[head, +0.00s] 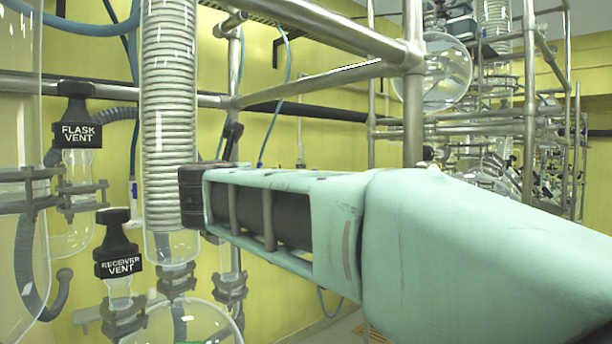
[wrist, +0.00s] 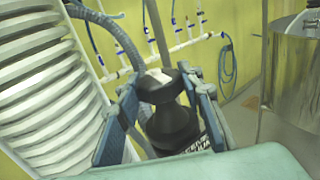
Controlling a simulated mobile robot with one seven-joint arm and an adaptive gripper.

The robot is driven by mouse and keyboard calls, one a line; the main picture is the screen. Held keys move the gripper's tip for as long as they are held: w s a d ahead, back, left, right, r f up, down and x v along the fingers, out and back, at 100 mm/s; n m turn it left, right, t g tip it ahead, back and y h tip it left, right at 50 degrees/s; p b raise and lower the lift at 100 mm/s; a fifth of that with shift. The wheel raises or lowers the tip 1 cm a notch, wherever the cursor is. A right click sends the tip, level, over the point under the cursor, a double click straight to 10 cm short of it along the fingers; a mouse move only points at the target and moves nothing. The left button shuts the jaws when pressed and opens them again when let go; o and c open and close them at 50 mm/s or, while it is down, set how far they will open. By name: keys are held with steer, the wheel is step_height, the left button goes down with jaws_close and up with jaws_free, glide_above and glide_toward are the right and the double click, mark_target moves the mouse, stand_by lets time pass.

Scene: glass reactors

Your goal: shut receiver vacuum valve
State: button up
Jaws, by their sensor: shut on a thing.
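In the wrist view, my gripper (wrist: 162,82) has its blue-padded fingers on both sides of a black valve knob (wrist: 172,122), shut on it. The knob has a flared top and a narrow neck. White lettering at its lower edge is mostly hidden, so I cannot read which valve it is. In the head view, my arm reaches left towards the coiled glass condenser, and my fingers and the held knob are hidden. Two other black knobs show there, labelled FLASK VENT (head: 77,133) and RECEIVER VENT (head: 119,262).
The coiled condenser (head: 168,110) stands close to my arm's end and also fills the left of the wrist view (wrist: 45,75). Metal frame rails (head: 320,84) cross above my arm. A wall manifold with hoses (wrist: 180,42) and a metal vessel (wrist: 293,80) lie beyond.

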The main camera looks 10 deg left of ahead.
steer(key=o, duration=1.2)
